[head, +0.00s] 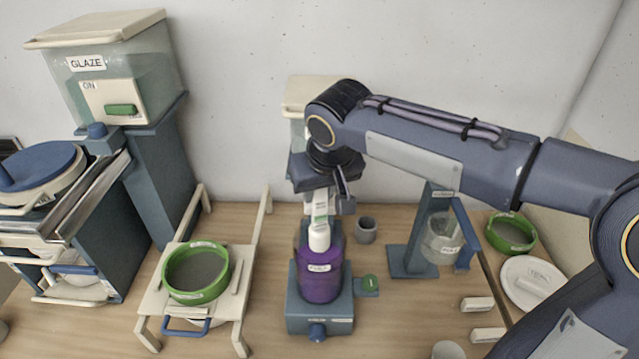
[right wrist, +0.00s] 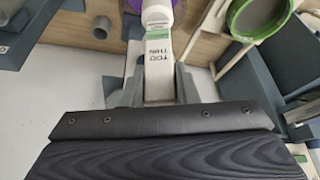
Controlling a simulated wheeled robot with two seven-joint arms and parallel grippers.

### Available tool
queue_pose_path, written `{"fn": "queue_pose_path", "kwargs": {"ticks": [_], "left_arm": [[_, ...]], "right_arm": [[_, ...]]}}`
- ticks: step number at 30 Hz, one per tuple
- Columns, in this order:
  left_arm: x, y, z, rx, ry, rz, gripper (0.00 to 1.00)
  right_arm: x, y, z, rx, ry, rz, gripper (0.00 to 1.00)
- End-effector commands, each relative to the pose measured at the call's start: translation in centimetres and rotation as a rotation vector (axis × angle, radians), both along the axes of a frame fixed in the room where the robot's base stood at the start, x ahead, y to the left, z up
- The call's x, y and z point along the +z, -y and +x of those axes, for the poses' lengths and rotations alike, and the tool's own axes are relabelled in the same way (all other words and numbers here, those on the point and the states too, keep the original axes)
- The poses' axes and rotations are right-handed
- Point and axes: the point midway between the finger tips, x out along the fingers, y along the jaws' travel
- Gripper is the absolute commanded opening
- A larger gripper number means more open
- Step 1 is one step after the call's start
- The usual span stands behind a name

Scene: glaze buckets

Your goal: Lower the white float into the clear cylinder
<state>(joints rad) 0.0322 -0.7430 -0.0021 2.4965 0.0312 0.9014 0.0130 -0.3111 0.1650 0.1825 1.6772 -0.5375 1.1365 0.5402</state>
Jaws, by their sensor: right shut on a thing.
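The white float (head: 319,238) has a rounded lower end and a flat stem with a green band. In the right wrist view its stem (right wrist: 159,58) reads "TOO THIN". My right gripper (head: 322,200) is shut on the stem and holds the float upright. The clear cylinder (head: 320,282) holds purple liquid and stands on a blue base. The float's lower end overlaps the cylinder's upper part in the head view. I cannot tell how far it is inside the rim. A little purple (right wrist: 129,22) shows beside the float in the right wrist view. My left gripper is not in view.
A green-rimmed sieve (head: 197,272) sits on a cream stand at left. A small grey cup (head: 366,230) is right behind the cylinder. A blue stand (head: 408,262) with a clear beaker (head: 441,240) is further right. Some table in front of that stand is clear.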

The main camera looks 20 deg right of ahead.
Motion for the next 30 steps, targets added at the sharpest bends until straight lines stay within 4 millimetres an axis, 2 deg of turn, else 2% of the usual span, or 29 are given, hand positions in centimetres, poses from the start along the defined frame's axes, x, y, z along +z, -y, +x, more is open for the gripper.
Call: {"fn": "queue_pose_path", "kwargs": {"ticks": [4,30], "left_arm": [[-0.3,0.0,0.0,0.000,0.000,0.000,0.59],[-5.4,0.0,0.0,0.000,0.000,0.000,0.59]], "right_arm": [[-1.2,0.0,0.0,0.000,-0.001,0.000,0.00],[-7.5,0.0,0.0,0.001,0.000,0.001,0.00]]}}
